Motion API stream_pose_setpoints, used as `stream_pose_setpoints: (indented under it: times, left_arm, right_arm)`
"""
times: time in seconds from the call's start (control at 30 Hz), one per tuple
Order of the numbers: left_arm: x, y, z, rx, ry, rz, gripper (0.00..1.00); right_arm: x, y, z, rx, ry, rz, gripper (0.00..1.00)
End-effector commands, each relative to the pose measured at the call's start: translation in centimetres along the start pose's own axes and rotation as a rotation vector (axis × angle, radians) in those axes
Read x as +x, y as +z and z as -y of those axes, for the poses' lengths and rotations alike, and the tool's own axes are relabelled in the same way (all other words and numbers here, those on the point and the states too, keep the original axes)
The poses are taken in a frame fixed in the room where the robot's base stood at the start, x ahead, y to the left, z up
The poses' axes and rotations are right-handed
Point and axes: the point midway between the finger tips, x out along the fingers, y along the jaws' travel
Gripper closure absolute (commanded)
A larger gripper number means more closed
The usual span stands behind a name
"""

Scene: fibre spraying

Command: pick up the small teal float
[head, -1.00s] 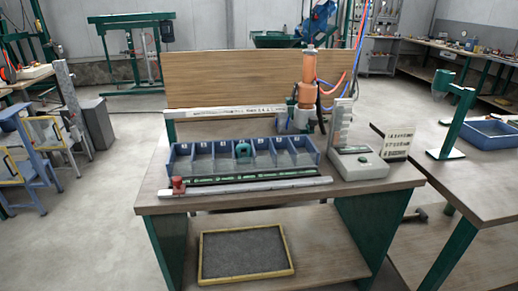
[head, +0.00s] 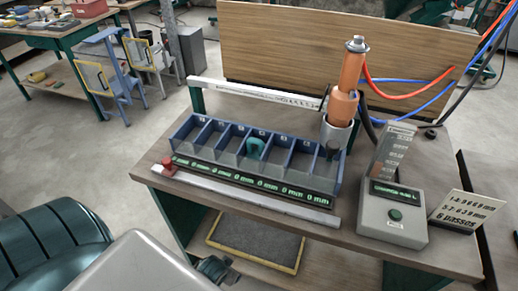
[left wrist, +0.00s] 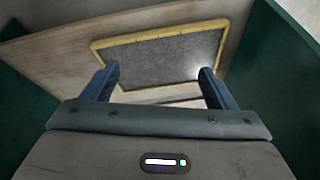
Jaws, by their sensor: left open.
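The small teal float (head: 256,148) sits at the middle compartment of the blue divided bin (head: 177,138) on the workbench in the head view. It looks like a rounded teal arch, with its lower part partly hidden. My left gripper (left wrist: 158,76) is open and empty in the left wrist view, its two dark blue fingers spread apart. It faces the yellow-rimmed tray (left wrist: 150,32) on the lower shelf, and the float is not in that view. Parts of my arm fill the lower left of the head view. My right gripper is not in view.
An orange spray cylinder (head: 348,92) stands in a grey cup right of the bin, with hoses behind. A grey scale-like box (head: 393,215) and a printed sign (head: 463,215) stand further right. A rail with a red knob (head: 169,164) runs along the bench front.

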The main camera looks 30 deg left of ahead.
Motion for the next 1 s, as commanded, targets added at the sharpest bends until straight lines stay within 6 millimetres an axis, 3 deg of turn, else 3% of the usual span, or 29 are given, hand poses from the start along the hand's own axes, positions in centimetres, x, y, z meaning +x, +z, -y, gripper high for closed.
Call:
stream_pose_setpoints:
  times: [0.03, 0.1, 0.2, 0.53, 0.6, 0.8, 1.0]
  left_arm:
    - [-4.3, -2.9, 0.4, -0.004, -0.005, -0.033, 0.2]
    - [-8.6, -5.7, 0.8, -0.012, -0.012, -0.064, 0.2]
    - [-13.8, -8.3, 1.1, -0.02, -0.019, -0.099, 0.2]
    - [-26.9, -13.3, 2.1, -0.052, -0.034, -0.198, 0.2]
    - [-29.8, -15.5, 2.8, -0.078, -0.049, -0.269, 0.2]
    - [-30.9, -22.6, 5.0, -0.18, -0.08, -0.533, 0.2]
    - [-31.7, -27.3, 6.3, -0.23, -0.074, -0.718, 0.2]
  right_arm:
    - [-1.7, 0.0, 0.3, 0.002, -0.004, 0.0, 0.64]
    - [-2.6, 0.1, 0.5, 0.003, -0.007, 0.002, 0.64]
    - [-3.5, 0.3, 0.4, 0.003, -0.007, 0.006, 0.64]
    - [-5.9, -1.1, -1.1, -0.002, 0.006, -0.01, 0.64]
    - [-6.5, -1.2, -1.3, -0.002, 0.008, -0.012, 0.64]
    - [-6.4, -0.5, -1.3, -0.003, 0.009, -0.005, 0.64]
    - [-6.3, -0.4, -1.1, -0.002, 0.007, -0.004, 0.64]
